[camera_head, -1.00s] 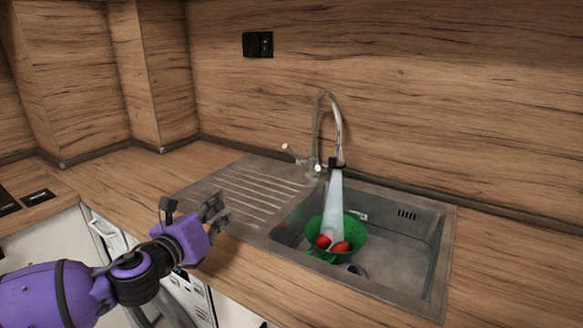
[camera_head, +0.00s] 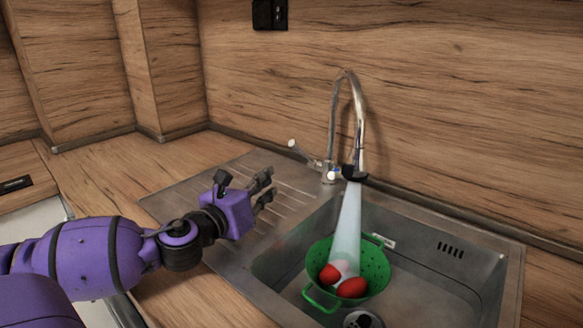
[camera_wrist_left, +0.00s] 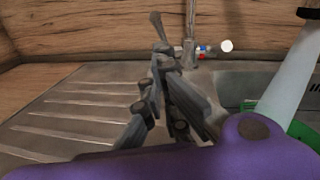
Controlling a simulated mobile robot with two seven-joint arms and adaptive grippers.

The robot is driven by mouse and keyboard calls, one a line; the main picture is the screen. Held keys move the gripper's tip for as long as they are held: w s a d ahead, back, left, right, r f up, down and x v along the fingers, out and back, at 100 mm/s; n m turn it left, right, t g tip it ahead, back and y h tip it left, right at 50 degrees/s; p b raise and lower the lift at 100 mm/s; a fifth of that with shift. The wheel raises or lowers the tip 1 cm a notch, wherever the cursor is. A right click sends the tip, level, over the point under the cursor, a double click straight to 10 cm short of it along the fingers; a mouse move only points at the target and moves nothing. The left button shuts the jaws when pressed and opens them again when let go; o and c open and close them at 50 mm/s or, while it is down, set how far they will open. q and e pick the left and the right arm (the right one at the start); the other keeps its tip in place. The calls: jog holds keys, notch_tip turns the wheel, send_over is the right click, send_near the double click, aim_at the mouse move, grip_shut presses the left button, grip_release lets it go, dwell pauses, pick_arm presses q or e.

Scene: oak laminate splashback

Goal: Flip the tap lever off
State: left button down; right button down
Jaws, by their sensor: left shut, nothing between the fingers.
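The chrome tap (camera_head: 357,110) stands behind the sink with a tall curved spout, and a wide stream of water runs from it. A lever (camera_head: 303,152) with a pale tip sticks up and left from its base, and a white round knob end (camera_head: 331,176) shows at the front. My left gripper (camera_head: 269,185) is shut and empty over the drainboard, left of the tap and apart from the lever. My right gripper is out of view.
The water falls into a green colander (camera_head: 374,262) holding red round items (camera_head: 351,287) in the steel sink basin (camera_head: 432,284). The ridged drainboard (camera_head: 180,202) is clear beneath my gripper. The wooden splashback (camera_head: 450,90) rises close behind the tap.

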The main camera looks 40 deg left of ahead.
aim_at(295, 148)
pick_arm(q)
jog(key=w, duration=0.3)
jog(key=w+b, duration=0.1)
jog(key=w, duration=0.4)
jog(key=shift+w+a+f+b, duration=0.1)
jog(key=shift+w+a+b, duration=0.2)
jog(key=shift+w, duration=0.8)
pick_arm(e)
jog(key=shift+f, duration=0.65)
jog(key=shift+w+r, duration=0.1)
